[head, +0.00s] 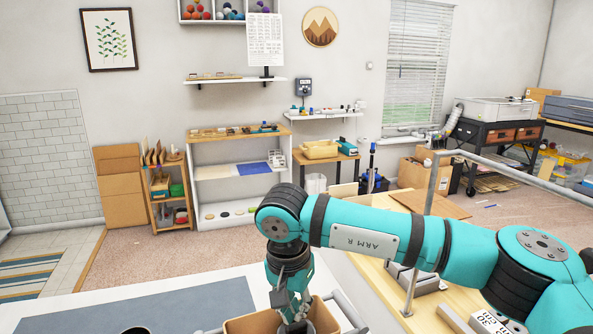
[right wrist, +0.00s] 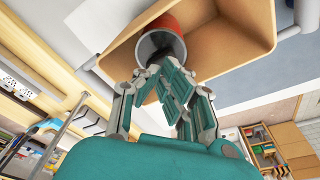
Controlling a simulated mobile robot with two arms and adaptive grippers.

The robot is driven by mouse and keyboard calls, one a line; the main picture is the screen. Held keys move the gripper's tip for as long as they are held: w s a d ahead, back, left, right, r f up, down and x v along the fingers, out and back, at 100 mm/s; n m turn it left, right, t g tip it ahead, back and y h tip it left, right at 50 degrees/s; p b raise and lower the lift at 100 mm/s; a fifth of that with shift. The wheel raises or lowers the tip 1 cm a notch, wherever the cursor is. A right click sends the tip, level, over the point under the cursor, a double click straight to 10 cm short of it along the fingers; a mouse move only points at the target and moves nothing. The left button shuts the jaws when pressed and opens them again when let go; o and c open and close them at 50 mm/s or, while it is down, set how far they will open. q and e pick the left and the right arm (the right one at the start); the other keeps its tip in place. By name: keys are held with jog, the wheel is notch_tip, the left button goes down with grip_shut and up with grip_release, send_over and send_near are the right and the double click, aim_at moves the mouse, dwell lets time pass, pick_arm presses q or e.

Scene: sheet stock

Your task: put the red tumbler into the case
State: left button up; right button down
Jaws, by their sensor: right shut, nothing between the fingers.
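The case (right wrist: 240,42) is an open tan box. In the head view only part of its wall (head: 250,324) shows at the bottom edge, behind my right arm. The red tumbler (right wrist: 160,22) is inside the case, near one wall, its grey rim and hollow mouth facing the wrist camera. I cannot tell if it touches the case floor. My right gripper (right wrist: 178,84) is shut and empty, its fingertips close to the tumbler's mouth. In the head view the right gripper (head: 294,312) points down at the case. My left gripper is out of view.
A grey mat (head: 190,305) lies on the white table (head: 90,303) left of the case, with a dark round thing (head: 135,330) cut off at the bottom edge. A wooden bench (head: 440,312) with a metal rail stands at right. Shelves (head: 240,180) stand far back.

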jog(key=shift+f+b, duration=0.95)
jog(key=shift+f, duration=0.25)
jog(key=shift+r, duration=0.15)
notch_tip(320, 180, up, 9)
jog(key=p, duration=0.5)
dwell(0.3)
